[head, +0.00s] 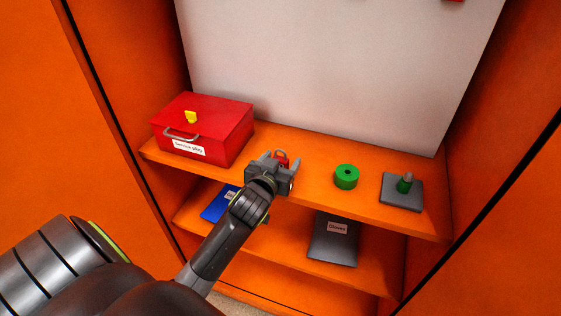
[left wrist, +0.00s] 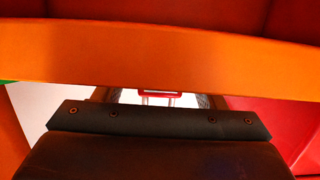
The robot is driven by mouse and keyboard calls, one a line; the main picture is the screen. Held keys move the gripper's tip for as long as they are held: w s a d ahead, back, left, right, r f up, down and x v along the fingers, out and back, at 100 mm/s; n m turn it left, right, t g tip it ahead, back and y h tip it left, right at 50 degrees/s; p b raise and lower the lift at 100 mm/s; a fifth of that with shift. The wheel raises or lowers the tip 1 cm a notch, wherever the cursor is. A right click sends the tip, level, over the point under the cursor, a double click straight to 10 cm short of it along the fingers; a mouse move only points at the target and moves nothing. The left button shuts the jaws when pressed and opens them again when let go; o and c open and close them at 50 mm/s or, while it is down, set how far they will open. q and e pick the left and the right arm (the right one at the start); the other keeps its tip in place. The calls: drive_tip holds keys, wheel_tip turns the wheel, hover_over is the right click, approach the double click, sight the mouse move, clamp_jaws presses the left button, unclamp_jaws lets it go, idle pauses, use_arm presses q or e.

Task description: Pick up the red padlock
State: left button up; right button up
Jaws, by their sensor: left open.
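The red padlock (head: 281,156) is on the upper orange shelf, partly hidden behind my left gripper in the head view. My left gripper (head: 280,161) is open, with its fingertips reaching towards the two sides of the padlock. In the left wrist view the red padlock (left wrist: 160,93) shows small between the two fingers of my left gripper (left wrist: 161,100), with its pale shackle in sight. I cannot tell whether the fingers touch it; there is room on both sides. My right gripper is in neither view.
A red box (head: 232,127) with a grey handle and a yellow piece stands left on the upper shelf (head: 320,192). A green cylinder (head: 346,177) and a grey plate (head: 402,199) with a green-based peg are to the right. Below lie a blue item (head: 219,205) and a grey labelled panel (head: 333,247).

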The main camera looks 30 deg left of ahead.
use_arm(q)
drive_tip(key=c, duration=1.1)
drive_tip(key=shift+r, duration=0.15)
wheel_tip(320, 180, up, 10)
drive_tip(key=shift+f+p, duration=0.1)
drive_tip(key=shift+p, duration=0.6)
drive_tip(key=s+d+r+m+h, duration=0.2)
drive_tip(key=d+r+h, duration=0.1)
drive_tip(key=d+r, duration=0.6)
drive_tip(key=shift+s+d+m+h, duration=0.25)
drive_tip(key=shift+d+m+h, duration=0.15)
drive_tip(key=shift+d, duration=1.7)
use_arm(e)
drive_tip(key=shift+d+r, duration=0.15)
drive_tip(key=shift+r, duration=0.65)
use_arm(q)
drive_tip(key=shift+r, duration=0.1)
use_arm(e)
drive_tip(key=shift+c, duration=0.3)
